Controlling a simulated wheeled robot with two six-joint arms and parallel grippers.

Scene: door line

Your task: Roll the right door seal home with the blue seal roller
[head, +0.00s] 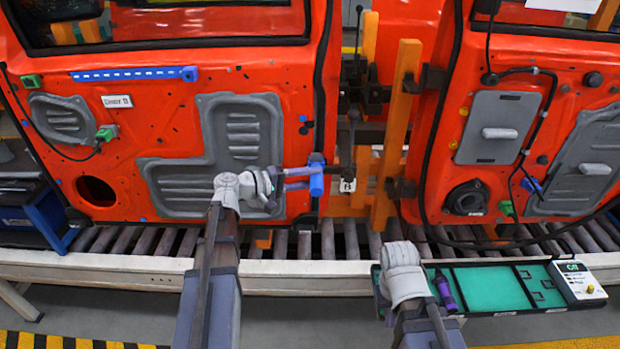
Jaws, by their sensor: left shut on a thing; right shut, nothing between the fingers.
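The blue seal roller (316,180) is held upright by my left gripper (297,179), which is shut on it. The roller is in front of the lower right edge of the left orange door (180,130), close to that door's black edge seal (322,90). Whether it touches the seal I cannot tell. The right orange door (545,95) has a black seal (440,110) along its left edge, well to the right of the roller.
The green tray (490,288) at the front right carries a white box with a display (577,281). An orange post (396,130) stands in the gap between the doors. A roller conveyor (150,241) with a pale front rail runs below them.

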